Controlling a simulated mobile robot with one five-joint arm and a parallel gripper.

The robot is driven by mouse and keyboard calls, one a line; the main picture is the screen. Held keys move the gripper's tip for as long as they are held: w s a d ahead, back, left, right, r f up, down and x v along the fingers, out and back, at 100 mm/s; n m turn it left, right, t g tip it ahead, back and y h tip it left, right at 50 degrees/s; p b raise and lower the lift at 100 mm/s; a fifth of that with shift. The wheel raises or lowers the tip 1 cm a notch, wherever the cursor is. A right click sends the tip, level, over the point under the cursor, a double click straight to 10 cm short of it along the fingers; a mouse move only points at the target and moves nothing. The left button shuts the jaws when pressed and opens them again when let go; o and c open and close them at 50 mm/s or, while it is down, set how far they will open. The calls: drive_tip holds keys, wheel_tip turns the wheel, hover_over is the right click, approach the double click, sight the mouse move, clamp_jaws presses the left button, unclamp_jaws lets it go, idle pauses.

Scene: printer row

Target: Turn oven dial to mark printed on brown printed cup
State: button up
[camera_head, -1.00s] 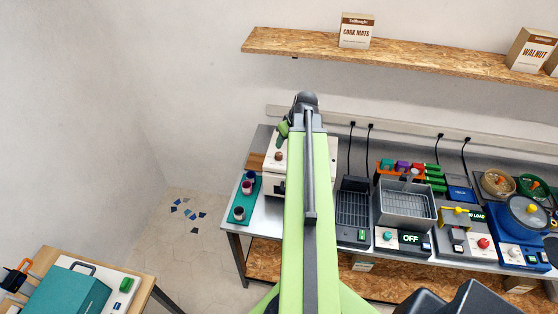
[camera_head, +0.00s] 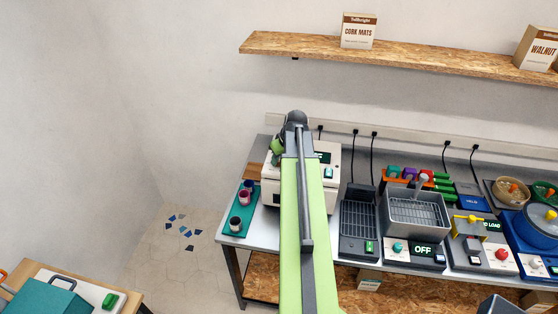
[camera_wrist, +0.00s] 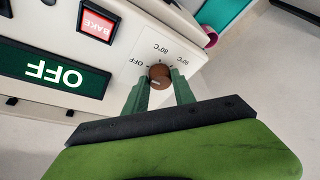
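The oven is a cream-white box (camera_head: 284,196) at the left end of the bench, partly hidden behind my arm. In the wrist view its panel is upside down, with a brown round dial (camera_wrist: 160,76), printed marks OFF and temperatures around it, a green display (camera_wrist: 52,73) reading OFF and a red BAKE button (camera_wrist: 97,24). My gripper (camera_wrist: 160,82) has its green fingers on either side of the dial; I cannot tell whether they press on it.
Right of the oven stand a dark rack unit (camera_head: 359,222), a grey basket unit (camera_head: 415,215) and a blue machine (camera_head: 533,235). A wooden shelf (camera_head: 440,60) with boxes hangs above. A side table with a teal box (camera_head: 45,295) is at lower left.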

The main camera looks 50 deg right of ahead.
clamp_jaws()
drive_tip(key=shift+a, duration=0.25)
drive_tip(key=shift+d, duration=0.2)
